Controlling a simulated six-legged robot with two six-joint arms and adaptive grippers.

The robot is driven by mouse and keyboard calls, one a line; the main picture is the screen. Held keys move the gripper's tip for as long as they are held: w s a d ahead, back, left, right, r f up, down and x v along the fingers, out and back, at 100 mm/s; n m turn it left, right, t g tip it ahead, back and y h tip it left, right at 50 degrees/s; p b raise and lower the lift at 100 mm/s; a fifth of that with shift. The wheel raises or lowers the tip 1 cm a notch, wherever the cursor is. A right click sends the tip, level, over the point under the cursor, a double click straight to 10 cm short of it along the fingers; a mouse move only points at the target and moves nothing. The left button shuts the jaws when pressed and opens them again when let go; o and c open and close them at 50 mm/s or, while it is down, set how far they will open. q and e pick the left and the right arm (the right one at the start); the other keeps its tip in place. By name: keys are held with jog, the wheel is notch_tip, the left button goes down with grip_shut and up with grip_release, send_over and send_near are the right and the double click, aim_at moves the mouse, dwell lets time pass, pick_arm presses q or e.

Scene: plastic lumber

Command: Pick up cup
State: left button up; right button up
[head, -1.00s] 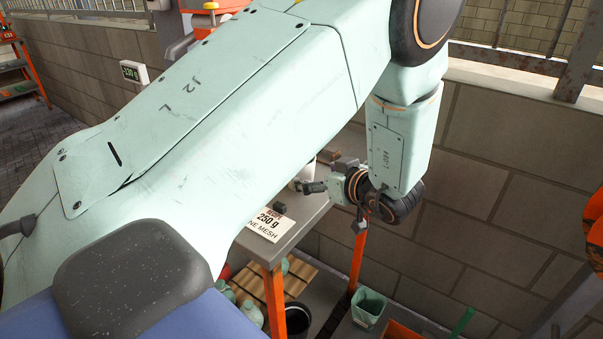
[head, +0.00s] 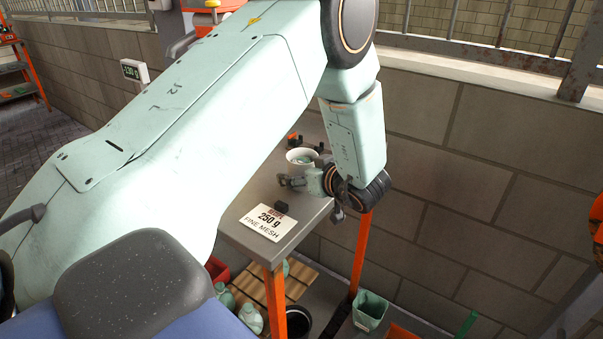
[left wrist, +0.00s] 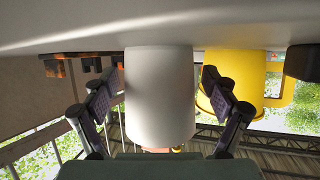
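My left gripper (head: 288,180) is low over the table, close to the near side of the cup. The left wrist view is upside down; there the white cup (left wrist: 160,95) fills the middle. The left gripper's fingers (left wrist: 163,85) are spread to either side of it, with small gaps showing at the tips. My left arm hides part of the table. My right gripper is not in view.
A white "250 g fine mesh" card (head: 263,222) lies at the table's front. A small black block (head: 282,207) is beside it. A yellow mug (left wrist: 236,75) stands close to the cup in the wrist view. A block wall (head: 470,150) runs behind the table.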

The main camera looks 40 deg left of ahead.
pick_arm(q)
jog(key=shift+d+r, duration=0.1)
jog(key=shift+d, duration=0.1)
jog(key=shift+c, duration=1.4)
jog(key=shift+a, duration=0.2)
jog(key=c, duration=0.4)
jog(key=shift+d, duration=0.1)
jog(key=c, duration=0.6)
